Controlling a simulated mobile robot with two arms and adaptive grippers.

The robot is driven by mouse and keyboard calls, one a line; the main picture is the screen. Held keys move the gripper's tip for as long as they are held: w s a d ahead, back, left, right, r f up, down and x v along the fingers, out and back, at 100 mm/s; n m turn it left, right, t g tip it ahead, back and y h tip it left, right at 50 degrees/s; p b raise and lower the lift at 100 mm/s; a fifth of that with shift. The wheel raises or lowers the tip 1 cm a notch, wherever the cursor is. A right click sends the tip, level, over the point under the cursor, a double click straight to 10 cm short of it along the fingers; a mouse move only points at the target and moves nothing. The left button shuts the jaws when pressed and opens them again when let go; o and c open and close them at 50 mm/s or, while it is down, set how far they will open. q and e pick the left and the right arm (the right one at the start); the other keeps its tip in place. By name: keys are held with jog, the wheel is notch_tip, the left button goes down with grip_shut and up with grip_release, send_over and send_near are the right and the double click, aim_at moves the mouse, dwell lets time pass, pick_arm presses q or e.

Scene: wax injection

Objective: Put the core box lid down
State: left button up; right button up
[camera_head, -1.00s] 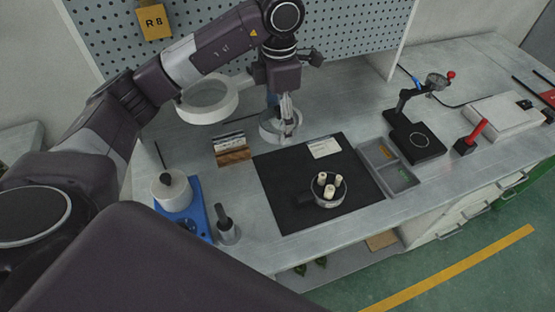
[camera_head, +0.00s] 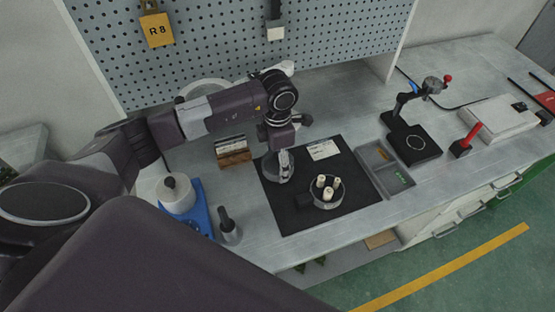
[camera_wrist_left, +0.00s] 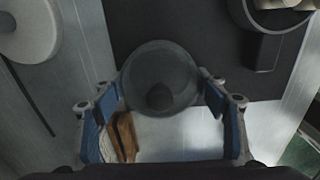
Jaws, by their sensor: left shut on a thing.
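The core box lid (camera_head: 273,172) is a round grey, see-through disc with a dark knob. My left gripper (camera_head: 285,158) is shut on it and holds it over the far left part of the black mat (camera_head: 283,212). The lid (camera_wrist_left: 160,65) lies between the blue finger pads in the left wrist view. I cannot tell whether it touches the mat. The round core box (camera_head: 326,202) stands open on the mat, to the right of the lid and nearer me, with several pale cores (camera_head: 328,186) inside. My right gripper is not in view.
A wooden block rack (camera_head: 234,158) stands left of the mat. A white pot (camera_head: 176,192) on a blue base and a dark-handled tool (camera_head: 228,228) stand nearer. A grey divided tray (camera_head: 385,165) borders the mat's right. A white card (camera_head: 323,149) lies on the mat.

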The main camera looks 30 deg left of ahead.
pick_arm(q)
jog(key=shift+f, duration=0.15)
jog(key=o, duration=1.2)
jog(key=shift+c, duration=0.2)
